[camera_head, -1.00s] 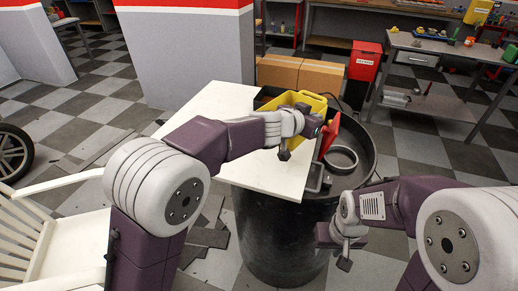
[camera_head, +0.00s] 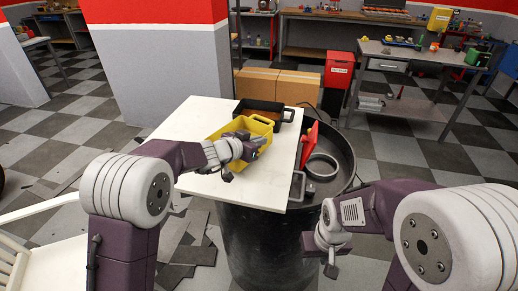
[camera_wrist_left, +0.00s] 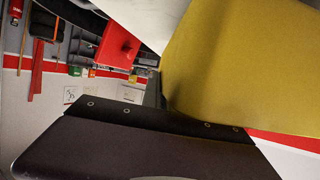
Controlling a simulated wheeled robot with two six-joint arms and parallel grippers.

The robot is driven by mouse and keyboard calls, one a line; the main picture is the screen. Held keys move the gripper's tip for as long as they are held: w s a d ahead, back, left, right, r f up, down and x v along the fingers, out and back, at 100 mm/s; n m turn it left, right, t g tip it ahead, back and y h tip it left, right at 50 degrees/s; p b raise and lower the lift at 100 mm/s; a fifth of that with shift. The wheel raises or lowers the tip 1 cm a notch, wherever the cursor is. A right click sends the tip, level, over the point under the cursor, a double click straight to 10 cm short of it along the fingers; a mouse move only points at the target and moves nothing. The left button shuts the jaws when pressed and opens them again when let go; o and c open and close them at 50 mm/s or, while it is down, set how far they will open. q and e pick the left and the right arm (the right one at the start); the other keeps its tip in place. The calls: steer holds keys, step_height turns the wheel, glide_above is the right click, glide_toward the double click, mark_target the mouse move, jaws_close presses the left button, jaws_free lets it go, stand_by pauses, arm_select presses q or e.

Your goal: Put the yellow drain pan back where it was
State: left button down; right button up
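The yellow drain pan (camera_head: 262,128) is over the white board (camera_head: 196,112), tilted a little in the head view. I cannot tell whether it rests on the board or hangs just above it. My left gripper (camera_head: 240,162) is at the pan's near side and appears shut on it; the fingers are partly hidden. In the left wrist view the yellow pan (camera_wrist_left: 245,70) fills the right side, very close. My right gripper (camera_head: 331,262) hangs low in front of the black barrel (camera_head: 262,245), away from the pan; its finger opening is unclear.
A black tray (camera_head: 288,114) lies at the board's back right corner. A red item (camera_head: 308,143) and a grey ring (camera_head: 322,164) are on the barrel, right of the board. Cardboard boxes (camera_head: 276,86) stand behind. The board's left part is clear.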

arm_select(q)
step_height(320, 180, down, 3)
steer(key=shift+w+f, duration=0.1)
steer(key=shift+f, duration=0.05)
steer(key=shift+f+b, duration=0.1)
steer(key=shift+b, duration=0.2)
steer(key=c, duration=1.6)
jaws_free()
steer(key=shift+c, duration=0.2)
steer(key=shift+r+p, duration=0.25)
steer(key=shift+p, duration=0.15)
steer(key=b+v, duration=0.2)
steer(key=v, duration=1)
steer(key=shift+f, duration=0.1)
